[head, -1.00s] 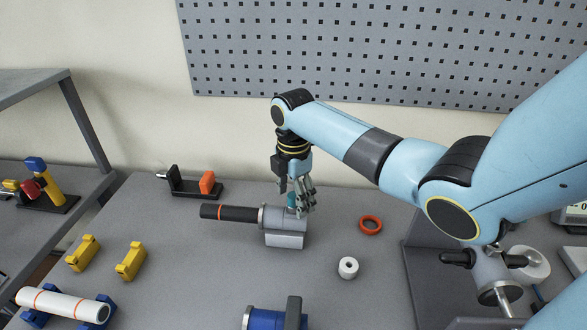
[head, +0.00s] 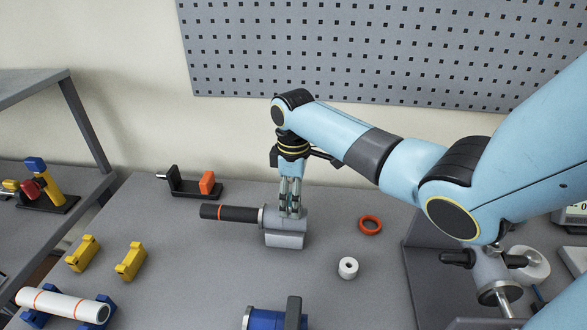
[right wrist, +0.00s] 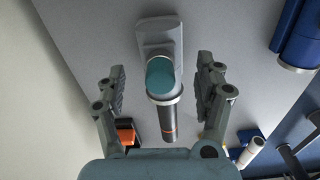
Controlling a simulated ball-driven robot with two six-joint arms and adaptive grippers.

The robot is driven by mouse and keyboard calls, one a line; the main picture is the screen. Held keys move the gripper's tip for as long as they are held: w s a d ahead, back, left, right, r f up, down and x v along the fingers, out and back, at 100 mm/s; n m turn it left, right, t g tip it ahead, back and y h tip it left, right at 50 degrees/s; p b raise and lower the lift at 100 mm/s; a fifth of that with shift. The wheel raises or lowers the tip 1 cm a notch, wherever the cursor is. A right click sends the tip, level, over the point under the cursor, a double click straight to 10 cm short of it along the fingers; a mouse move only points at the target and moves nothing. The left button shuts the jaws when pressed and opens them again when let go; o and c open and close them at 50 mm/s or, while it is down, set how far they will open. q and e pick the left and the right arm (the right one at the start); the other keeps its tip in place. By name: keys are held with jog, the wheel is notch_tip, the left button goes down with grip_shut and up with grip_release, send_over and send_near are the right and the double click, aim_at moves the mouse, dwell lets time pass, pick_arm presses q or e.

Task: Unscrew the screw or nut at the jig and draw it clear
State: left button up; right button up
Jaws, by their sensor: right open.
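The jig is a grey block (head: 285,239) on the table with a black pipe (head: 228,212) running out of its collar to the left. In the right wrist view a teal round-ended piece (right wrist: 160,74), seemingly the screw or nut, stands at the grey jig body (right wrist: 157,35) by the collar. In the head view my fingers hide it. My right gripper (head: 290,212) points down over the jig. Its two fingers are open, one on each side of the teal piece, with visible gaps in the right wrist view (right wrist: 163,80). My left gripper is not in view.
An orange ring (head: 370,225) and a white ring (head: 348,268) lie right of the jig. A black holder with an orange block (head: 207,182) stands behind left. A blue cylinder (head: 265,318) is in front. Yellow blocks (head: 131,260) stand to the left.

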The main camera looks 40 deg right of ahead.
jog(key=m, duration=0.6)
dwell(0.3)
jog(key=m, duration=0.6)
jog(key=shift+m, duration=0.3)
jog(key=shift+c, duration=0.3)
jog(key=c, duration=1.4)
jog(key=n, duration=0.4)
jog(key=shift+n, duration=0.4)
